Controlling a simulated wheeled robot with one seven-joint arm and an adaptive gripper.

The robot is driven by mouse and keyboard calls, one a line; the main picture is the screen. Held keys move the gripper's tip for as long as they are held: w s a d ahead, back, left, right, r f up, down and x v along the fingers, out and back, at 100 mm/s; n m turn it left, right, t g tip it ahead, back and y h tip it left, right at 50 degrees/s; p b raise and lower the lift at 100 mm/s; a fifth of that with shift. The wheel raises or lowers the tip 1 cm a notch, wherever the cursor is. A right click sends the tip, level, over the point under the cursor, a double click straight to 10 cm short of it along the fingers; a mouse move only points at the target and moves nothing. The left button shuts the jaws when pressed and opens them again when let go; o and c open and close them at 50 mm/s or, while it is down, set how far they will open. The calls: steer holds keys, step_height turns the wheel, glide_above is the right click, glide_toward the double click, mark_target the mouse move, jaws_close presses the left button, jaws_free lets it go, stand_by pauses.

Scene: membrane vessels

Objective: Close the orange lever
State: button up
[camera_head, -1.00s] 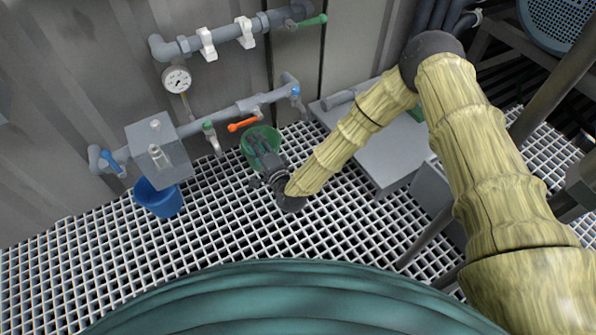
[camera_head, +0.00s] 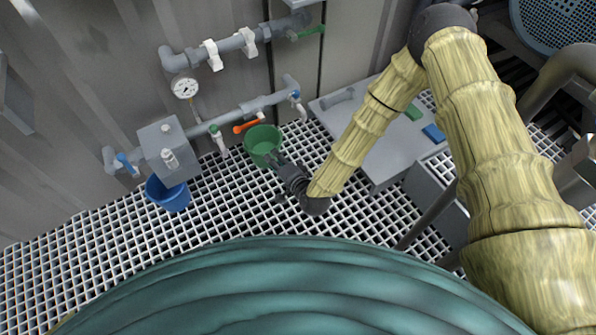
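The orange lever (camera_head: 248,126) is on the lower grey pipe against the wall, slanting slightly up to the right, just above the green bucket. My gripper (camera_head: 276,159) is dark and small in the view, at the lower right rim of the green bucket. It is apart from the lever, below and to the right of it. Whether its fingers are open or shut is too small to tell.
The green bucket (camera_head: 262,140) and a blue bucket (camera_head: 168,193) are below the pipe. A green-handled tap (camera_head: 217,138) is left of the lever, a blue-handled valve (camera_head: 295,96) right. A gauge (camera_head: 185,87) is above. A grey platform (camera_head: 385,150) stands right; grating floor lies open.

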steer(key=s+d+r+n+g+h+p, duration=0.1)
steer(key=s+d+r+n+g+p, duration=0.1)
steer(key=s+d+p, duration=0.5)
steer(key=shift+d+r+g+h, duration=0.3)
steer(key=shift+r+g+h, duration=0.1)
steer(key=shift+r, duration=0.1)
stand_by(0.4)
